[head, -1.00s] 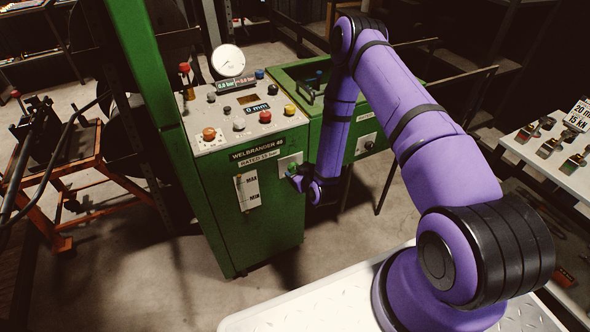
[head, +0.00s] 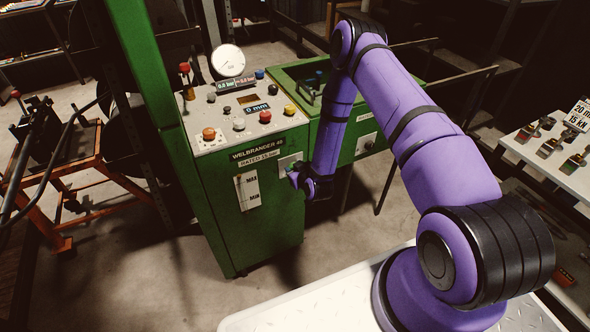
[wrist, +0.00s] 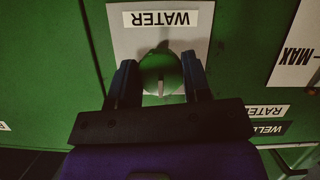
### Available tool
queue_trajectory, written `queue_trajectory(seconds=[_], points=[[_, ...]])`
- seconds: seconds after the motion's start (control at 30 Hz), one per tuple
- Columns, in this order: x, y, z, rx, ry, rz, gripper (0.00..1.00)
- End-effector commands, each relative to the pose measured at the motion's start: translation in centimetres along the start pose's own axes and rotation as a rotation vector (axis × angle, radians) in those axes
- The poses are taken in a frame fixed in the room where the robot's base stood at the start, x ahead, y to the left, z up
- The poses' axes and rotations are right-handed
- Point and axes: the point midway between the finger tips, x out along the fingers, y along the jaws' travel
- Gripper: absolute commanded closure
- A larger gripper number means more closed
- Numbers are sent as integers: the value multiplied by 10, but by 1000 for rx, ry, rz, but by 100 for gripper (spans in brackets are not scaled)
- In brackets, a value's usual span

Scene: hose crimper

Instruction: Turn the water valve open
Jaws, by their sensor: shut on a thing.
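The water valve is a round green knob (wrist: 161,74) with a pale pointer mark, on a light plate (wrist: 123,43) labelled WATER. The wrist view shows it upside down. My gripper (wrist: 160,78) is shut on the knob, one dark finger on each side. The pointer mark runs roughly up and down in the wrist view, between the fingers. In the head view my gripper (head: 293,174) is at the plate (head: 289,161) on the front of the green crimper cabinet (head: 250,225); there the knob is mostly hidden behind it.
The cabinet's top panel (head: 222,135) carries several coloured buttons, displays and a round gauge (head: 228,62). A MAX/MIN level strip (head: 249,190) is left of the valve. An orange cart (head: 72,175) stands at left, a shelf with fittings (head: 550,148) at right. The floor before the cabinet is clear.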

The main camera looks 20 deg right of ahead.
Motion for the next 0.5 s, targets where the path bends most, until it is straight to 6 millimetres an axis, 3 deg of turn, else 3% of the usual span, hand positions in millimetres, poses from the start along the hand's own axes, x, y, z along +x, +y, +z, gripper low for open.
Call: queue_trajectory(seconds=[0.27, 0.5], points=[[0, 1, 0, 70, 5, -27, 80], [0, 2, 1, 232, 13, -92, 80]])
